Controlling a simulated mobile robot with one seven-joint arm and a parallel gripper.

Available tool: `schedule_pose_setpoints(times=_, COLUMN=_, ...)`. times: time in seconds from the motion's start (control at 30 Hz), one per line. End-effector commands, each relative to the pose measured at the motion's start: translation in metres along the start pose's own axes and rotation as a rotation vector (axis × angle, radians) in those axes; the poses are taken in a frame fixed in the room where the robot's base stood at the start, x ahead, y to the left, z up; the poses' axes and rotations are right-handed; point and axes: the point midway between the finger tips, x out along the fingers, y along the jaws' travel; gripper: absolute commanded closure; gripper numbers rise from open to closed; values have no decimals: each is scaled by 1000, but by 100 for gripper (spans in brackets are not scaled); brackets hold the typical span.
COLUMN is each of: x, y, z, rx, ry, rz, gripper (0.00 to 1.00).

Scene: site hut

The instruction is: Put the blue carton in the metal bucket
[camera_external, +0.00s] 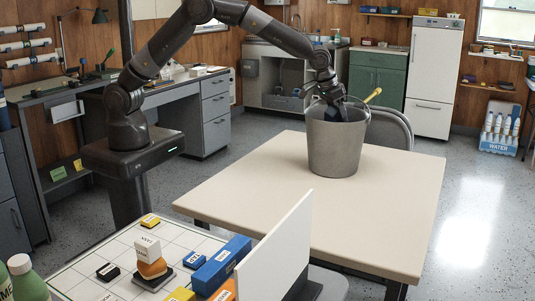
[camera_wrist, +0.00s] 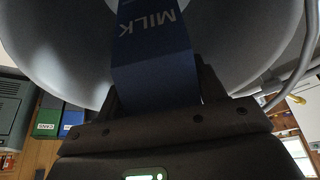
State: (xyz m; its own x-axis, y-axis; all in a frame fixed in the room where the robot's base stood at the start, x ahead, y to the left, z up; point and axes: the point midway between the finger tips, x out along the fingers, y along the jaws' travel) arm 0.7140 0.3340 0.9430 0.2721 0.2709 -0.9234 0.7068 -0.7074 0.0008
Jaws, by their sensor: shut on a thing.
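The metal bucket (camera_external: 336,150) stands upright on the beige table, its mouth facing up. Its grey inside wall fills much of the wrist view (camera_wrist: 240,45). My gripper (camera_external: 332,100) is at the bucket's mouth. In the wrist view my gripper (camera_wrist: 158,88) is shut on the blue carton (camera_wrist: 155,55), which has white MILK lettering. The carton is at the bucket's opening, its far end against the view of the grey inside. In the external view the carton is mostly hidden by my gripper and the bucket's rim. I cannot tell whether it touches the bucket.
The beige table (camera_external: 250,190) is clear around the bucket. A yellow grip (camera_external: 373,95) sticks up at the bucket's right rim. A grey chair (camera_external: 393,127) stands behind. At the front, a white upright panel (camera_external: 276,255) stands beside a gridded board (camera_external: 185,245) with several small blocks.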

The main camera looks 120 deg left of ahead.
Motion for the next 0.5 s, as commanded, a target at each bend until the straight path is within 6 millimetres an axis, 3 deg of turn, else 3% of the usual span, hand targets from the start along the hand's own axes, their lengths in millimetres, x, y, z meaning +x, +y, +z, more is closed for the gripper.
schedule_pose_setpoints(times=0.3, x=38, y=0, z=16, rx=-1, ry=0, rz=0, gripper=100)
schedule_pose_setpoints(times=0.5, x=43, y=0, z=17, rx=-1, ry=3, rz=1, gripper=100)
